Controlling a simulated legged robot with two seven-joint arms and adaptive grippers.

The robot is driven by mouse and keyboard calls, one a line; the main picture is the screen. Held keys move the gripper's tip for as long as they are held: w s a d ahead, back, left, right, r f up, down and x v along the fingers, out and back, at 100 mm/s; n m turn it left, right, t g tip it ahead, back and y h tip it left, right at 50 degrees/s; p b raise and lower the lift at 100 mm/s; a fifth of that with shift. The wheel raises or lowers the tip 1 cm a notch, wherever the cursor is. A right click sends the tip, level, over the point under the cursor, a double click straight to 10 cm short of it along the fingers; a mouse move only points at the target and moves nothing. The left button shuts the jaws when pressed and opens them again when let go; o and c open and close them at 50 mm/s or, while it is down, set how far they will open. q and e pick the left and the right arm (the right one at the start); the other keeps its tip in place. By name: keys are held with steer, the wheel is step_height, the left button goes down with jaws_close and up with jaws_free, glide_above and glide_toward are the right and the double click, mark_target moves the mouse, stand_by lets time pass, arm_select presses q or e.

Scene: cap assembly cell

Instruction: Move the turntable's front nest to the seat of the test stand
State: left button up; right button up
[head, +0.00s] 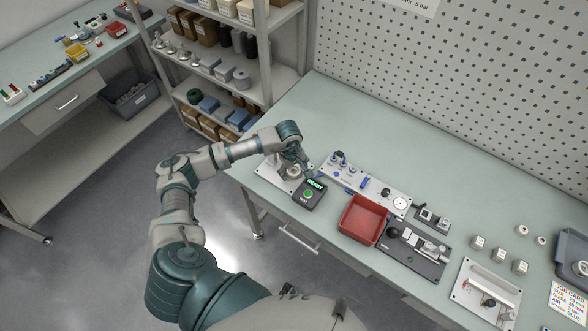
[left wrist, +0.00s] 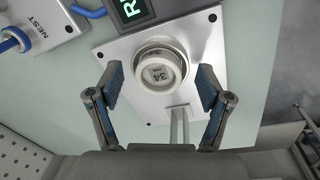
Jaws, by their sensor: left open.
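My left gripper (head: 301,172) is open above a silver plate (head: 272,175) at the near left of the bench. In the left wrist view its two blue-padded fingers (left wrist: 160,76) stand apart on either side of a round, pale stepped piece marked 34 (left wrist: 161,68), with gaps to both. The piece sits on the silver plate (left wrist: 208,42); I cannot tell whether it is a nest. My right gripper is not in view.
A black READY box with a green button (head: 309,195) stands close to the silver plate. A red bin (head: 363,220), a dark fixture plate (head: 414,252) and several small pale blocks (head: 498,254) stand to the right. The bench (head: 330,115) is clear behind.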

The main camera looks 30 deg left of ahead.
arm_select(q)
step_height(320, 180, up, 12)
steer(key=s, duration=0.1)
steer(key=shift+a, duration=0.3)
steer(key=shift+f, duration=0.1)
